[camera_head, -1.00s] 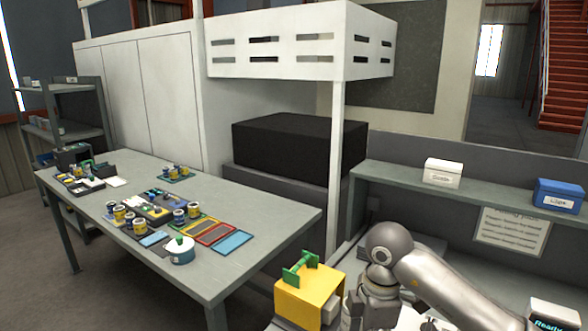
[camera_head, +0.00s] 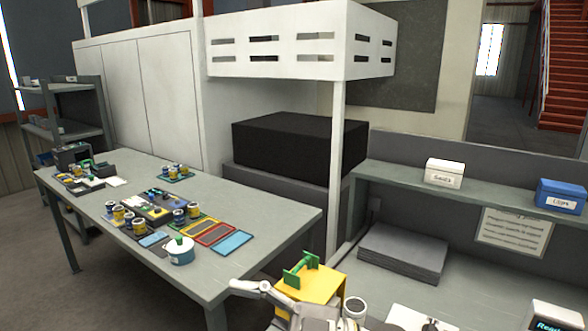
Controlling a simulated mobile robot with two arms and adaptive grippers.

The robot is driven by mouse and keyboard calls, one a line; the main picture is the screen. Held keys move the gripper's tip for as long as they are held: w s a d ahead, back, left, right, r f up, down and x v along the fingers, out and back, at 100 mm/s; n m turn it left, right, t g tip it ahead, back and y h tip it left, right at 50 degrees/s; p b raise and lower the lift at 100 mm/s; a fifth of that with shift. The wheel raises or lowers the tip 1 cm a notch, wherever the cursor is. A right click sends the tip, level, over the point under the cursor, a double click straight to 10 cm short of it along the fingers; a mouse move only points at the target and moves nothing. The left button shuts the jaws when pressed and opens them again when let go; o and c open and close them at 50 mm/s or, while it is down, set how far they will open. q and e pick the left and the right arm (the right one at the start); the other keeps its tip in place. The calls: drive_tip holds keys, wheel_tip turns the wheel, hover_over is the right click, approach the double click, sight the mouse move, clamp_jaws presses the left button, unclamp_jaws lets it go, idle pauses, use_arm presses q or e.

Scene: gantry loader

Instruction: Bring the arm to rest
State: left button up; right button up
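A grey arm part of mine (camera_head: 262,288) shows at the bottom centre, in front of the yellow block. A rounded grey part of mine (camera_head: 355,308) shows just to its right. The rest of the arm is cut off by the lower picture edge. I cannot make out fingers on either gripper, and nothing held is visible.
A yellow block with a green handle (camera_head: 318,284) stands close to my arm. A grey worktable (camera_head: 265,205) with small pots and coloured trays is at the left. A shelf (camera_head: 400,178) carries a white box (camera_head: 443,173) and a blue box (camera_head: 560,196). A grey flat stack (camera_head: 402,254) lies below.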

drive_tip(key=w+d+r+m+t+h, duration=0.1)
drive_tip(key=w+d+m+t+h, duration=0.3)
drive_tip(key=d+m+t, duration=0.35)
drive_tip(key=w+d+r+m+t+h, duration=0.1)
drive_tip(key=w+d+m+t+h, duration=0.3)
drive_tip(key=m+t, duration=0.55)
drive_tip(key=s+d+f+m+g+h, duration=0.15)
drive_tip(key=d+f+m+h, duration=0.55)
drive_tip(key=d+f+h, duration=0.8)
drive_tip(key=s+d+f+n+g+y, duration=0.25)
drive_tip(key=s+f+g, duration=1.15)
drive_tip(key=s+f, duration=0.8)
drive_tip(key=s+f+g, duration=0.1)
drive_tip(key=s+f, duration=0.1)
drive_tip(key=f, duration=1.1)
drive_tip(key=s+f, duration=0.2)
drive_tip(key=f, duration=1)
drive_tip(key=s+d+f+g, duration=0.1)
drive_tip(key=s+d+f, duration=0.1)
drive_tip(key=s+f, duration=1.3)
drive_tip(key=shift+s+d+f, duration=0.2)
drive_tip(key=shift+s+f, duration=0.1)
drive_tip(key=shift+s, duration=0.15)
